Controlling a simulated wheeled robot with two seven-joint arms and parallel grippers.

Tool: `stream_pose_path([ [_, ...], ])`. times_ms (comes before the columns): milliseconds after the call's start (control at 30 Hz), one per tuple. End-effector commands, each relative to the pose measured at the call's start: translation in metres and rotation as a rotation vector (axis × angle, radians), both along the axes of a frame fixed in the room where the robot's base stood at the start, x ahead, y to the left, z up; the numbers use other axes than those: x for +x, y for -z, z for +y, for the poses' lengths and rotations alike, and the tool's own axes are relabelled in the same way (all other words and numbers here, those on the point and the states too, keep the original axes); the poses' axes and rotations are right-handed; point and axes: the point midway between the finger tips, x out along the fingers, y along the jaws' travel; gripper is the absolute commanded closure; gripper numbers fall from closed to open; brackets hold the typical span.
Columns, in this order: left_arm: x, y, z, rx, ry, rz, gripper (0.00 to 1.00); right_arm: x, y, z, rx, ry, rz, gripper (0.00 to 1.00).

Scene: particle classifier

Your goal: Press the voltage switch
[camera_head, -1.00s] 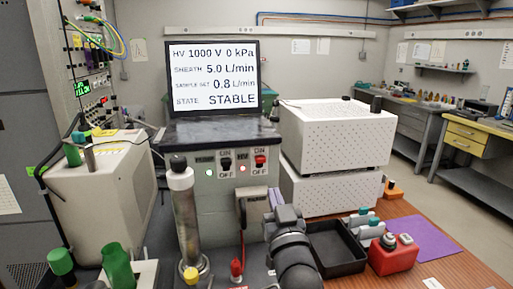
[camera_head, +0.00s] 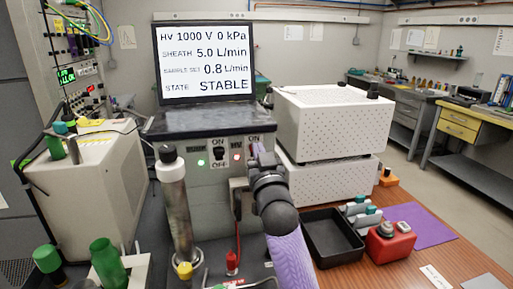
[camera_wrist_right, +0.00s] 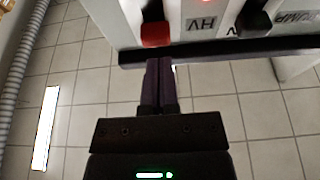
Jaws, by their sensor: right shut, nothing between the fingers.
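The voltage switch is a red-tipped lever beside the HV label. In the right wrist view the switch (camera_wrist_right: 156,33) is at the top, on the white panel. My right gripper (camera_head: 257,149) is in front of the panel (camera_head: 222,185) at the switch. In the right wrist view its fingers (camera_wrist_right: 160,62) are shut and empty, with their tips just below the red lever. I cannot tell whether they touch it. The red HV light (camera_head: 237,160) is lit. My left gripper is not in view.
A black switch (camera_head: 219,155) and a lit green light (camera_head: 201,162) are left of the HV switch. The screen (camera_head: 205,62) reads HV 1000 V and STABLE. A metal cylinder (camera_head: 175,205) stands left; white boxes (camera_head: 330,125) and a black tray (camera_head: 332,238) are right.

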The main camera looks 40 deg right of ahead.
Motion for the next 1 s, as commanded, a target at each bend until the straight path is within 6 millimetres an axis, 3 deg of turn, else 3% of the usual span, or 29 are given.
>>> stream_pose_path([
  [167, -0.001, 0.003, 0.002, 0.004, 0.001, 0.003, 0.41, 0.014, -0.005, -0.008, 0.0, 0.0, 0.0, 1.0],
  [500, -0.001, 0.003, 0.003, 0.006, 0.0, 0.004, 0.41, 0.017, -0.006, -0.009, 0.0, 0.0, 0.001, 1.0],
  [800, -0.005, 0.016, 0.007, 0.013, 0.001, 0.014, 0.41, 0.017, 0.024, -0.009, 0.002, 0.0, 0.001, 1.0],
  [1000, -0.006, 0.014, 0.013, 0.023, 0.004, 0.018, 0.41, 0.016, 0.023, -0.009, 0.002, 0.0, 0.002, 1.0],
])
